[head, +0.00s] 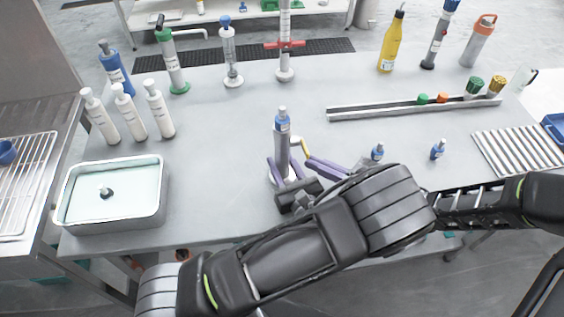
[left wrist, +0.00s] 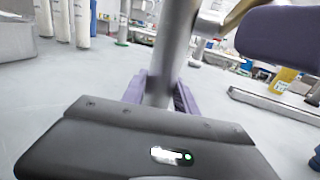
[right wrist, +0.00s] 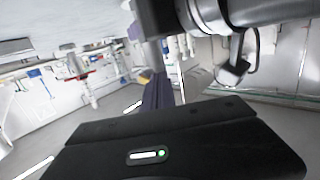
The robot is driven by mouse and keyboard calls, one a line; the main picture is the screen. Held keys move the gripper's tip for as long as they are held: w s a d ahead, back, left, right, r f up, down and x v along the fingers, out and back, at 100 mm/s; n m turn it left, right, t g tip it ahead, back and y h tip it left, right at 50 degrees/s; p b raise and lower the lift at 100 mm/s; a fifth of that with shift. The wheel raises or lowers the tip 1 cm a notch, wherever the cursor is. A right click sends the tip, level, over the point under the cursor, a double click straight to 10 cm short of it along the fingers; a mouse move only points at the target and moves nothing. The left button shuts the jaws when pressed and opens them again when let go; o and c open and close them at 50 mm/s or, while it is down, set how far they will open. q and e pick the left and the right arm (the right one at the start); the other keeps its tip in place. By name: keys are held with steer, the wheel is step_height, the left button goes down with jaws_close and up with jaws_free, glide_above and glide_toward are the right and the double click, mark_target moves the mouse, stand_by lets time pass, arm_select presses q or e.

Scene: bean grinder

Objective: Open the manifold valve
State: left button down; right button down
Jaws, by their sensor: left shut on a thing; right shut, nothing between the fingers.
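A grey upright cylinder with a blue label (head: 282,148) stands near the middle front of the table, on a pale round base. A yellow, bent lever (head: 304,149) sticks out from its right side; I take this as the manifold valve's handle. My left gripper's purple fingers (head: 284,168) are shut around the lower cylinder. The left wrist view shows the grey post (left wrist: 172,50) between them. My right gripper (head: 309,158) is shut and empty, its tips close to the lever's lower end. Whether they touch is unclear. The lever also shows in the left wrist view (left wrist: 238,14).
Three white bottles (head: 124,110) and a basin (head: 110,195) stand at left. Small bottles (head: 437,149) are to the right. A long rail (head: 400,108) lies behind them. Tall pumps (head: 231,55) line the back.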

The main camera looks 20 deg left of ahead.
steer(key=shift+r, duration=0.55)
steer(key=shift+w+a+r, duration=0.15)
steer(key=shift+w+r, duration=0.05)
steer(key=shift+r, duration=0.8)
